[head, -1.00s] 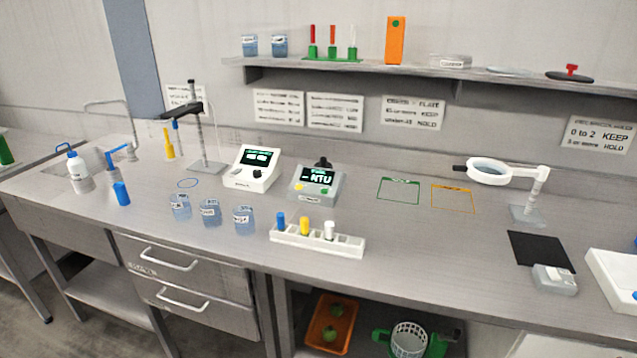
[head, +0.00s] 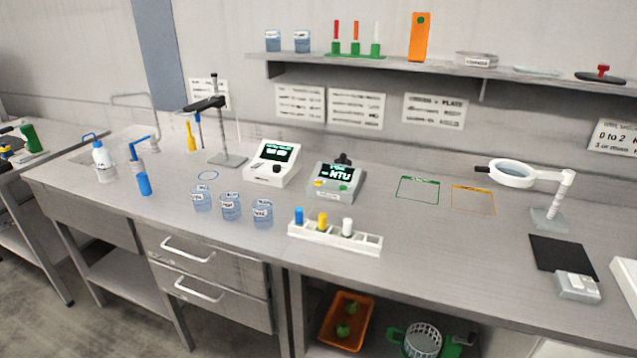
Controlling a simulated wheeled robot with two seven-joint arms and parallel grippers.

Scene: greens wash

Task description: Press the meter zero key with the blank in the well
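The turbidity meter (head: 336,181) stands on the bench in the middle of the head view. Its dark screen reads "- NTU". It has a yellow key (head: 318,183) and a green key (head: 343,187) on its front, and a black part (head: 343,159) on top at the back. I cannot read the key labels or see into the well. A white rack (head: 335,237) in front of the meter holds a blue-capped vial (head: 299,216), a yellow-capped vial (head: 322,222) and a white-capped vial (head: 347,227). Neither of my grippers is in view.
Three labelled beakers (head: 231,207) stand left of the rack. A second white meter (head: 271,163) is left of the turbidity meter. A magnifier lamp (head: 512,173), black mat (head: 561,256) and small grey device (head: 577,286) are at right. Bench between rack and mat is clear.

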